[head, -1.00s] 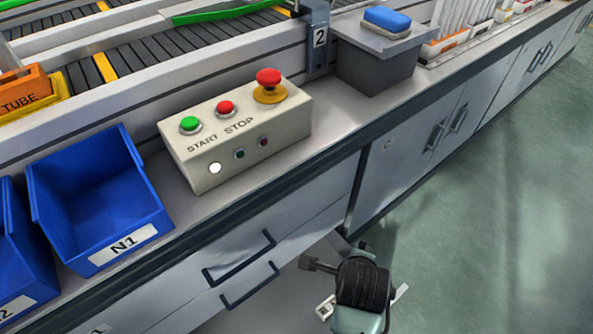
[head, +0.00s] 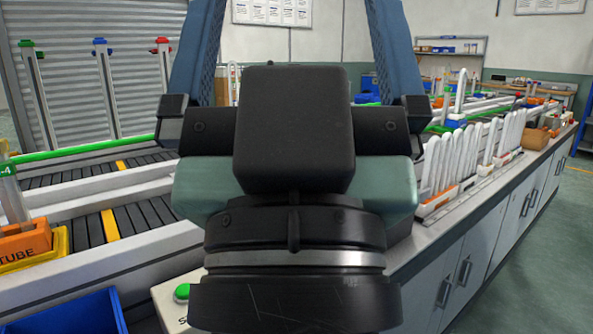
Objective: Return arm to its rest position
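My gripper (head: 297,35) is raised close in front of the head camera and fills the middle of the view. Its two blue fingers point up and stand wide apart, with the far wall showing between them. Their tips run out of the top edge of the frame. Nothing shows held between the visible parts. The black and teal wrist below hides much of the bench behind it.
A conveyor (head: 150,215) and an orange tube bin (head: 27,242) are at left. A blue bin (head: 70,315) and the control box's green button (head: 182,291) show low left. White racks (head: 465,160) line the bench at right. Floor (head: 560,230) at far right is clear.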

